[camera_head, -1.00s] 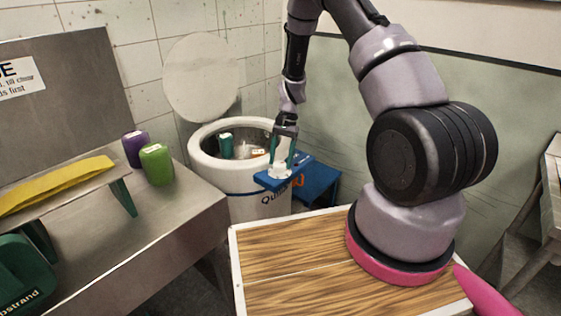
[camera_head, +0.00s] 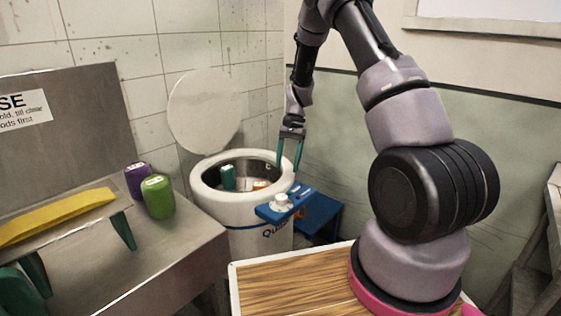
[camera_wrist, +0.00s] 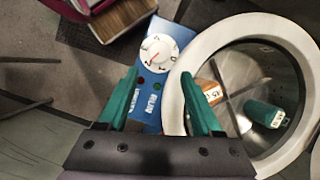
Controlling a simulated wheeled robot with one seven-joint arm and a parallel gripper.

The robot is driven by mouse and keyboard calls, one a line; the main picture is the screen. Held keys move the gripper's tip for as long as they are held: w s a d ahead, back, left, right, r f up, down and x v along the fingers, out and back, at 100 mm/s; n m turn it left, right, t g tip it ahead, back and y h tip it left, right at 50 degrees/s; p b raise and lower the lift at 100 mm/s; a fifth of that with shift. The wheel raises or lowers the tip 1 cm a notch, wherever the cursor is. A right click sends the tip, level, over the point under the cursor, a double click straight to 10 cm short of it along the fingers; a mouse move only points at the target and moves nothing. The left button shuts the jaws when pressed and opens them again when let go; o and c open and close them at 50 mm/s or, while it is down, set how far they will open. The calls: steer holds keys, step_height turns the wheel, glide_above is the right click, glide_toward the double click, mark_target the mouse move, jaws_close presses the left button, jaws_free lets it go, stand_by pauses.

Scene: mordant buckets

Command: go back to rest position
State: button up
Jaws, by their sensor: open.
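My gripper (camera_head: 290,163) is open and empty, with its two green fingers pointing down above the right rim of the white tub (camera_head: 203,198). In the wrist view my gripper (camera_wrist: 162,98) has its fingers spread on either side of a blue control panel (camera_wrist: 176,36), apart from it. The panel carries a white dial (camera_wrist: 158,52), which also shows in the head view (camera_head: 281,202). My arm reaches up from its base and bends down to the gripper.
The tub stands open, its round lid (camera_head: 204,112) raised against the wall; a teal canister (camera_head: 228,177) and an orange item (camera_wrist: 212,92) are inside. A steel bench (camera_head: 170,240) at left holds purple (camera_head: 138,180) and green (camera_head: 158,196) canisters and a yellow piece (camera_head: 55,218).

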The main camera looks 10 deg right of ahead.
steer(key=s+d+r+n+t, duration=0.1)
steer(key=s+r+t, duration=0.25)
steer(key=r, duration=0.95)
steer(key=s+r+n+t, duration=0.15)
steer(key=s+r, duration=0.35)
steer(key=r, duration=0.7)
steer(key=s+d+r+t, duration=0.1)
steer(key=s+r+t, duration=0.1)
steer(key=s+r, duration=0.3)
steer(key=s+d+r+n+t, duration=0.1)
steer(key=s+r+t, duration=0.2)
steer(key=s, duration=0.9)
step_height(320, 180, up, 2)
steer(key=shift+s+r+t+h, duration=0.1)
steer(key=shift+s+t+h, duration=0.2)
steer(key=shift+s+h, duration=0.1)
steer(key=shift+c, duration=0.4)
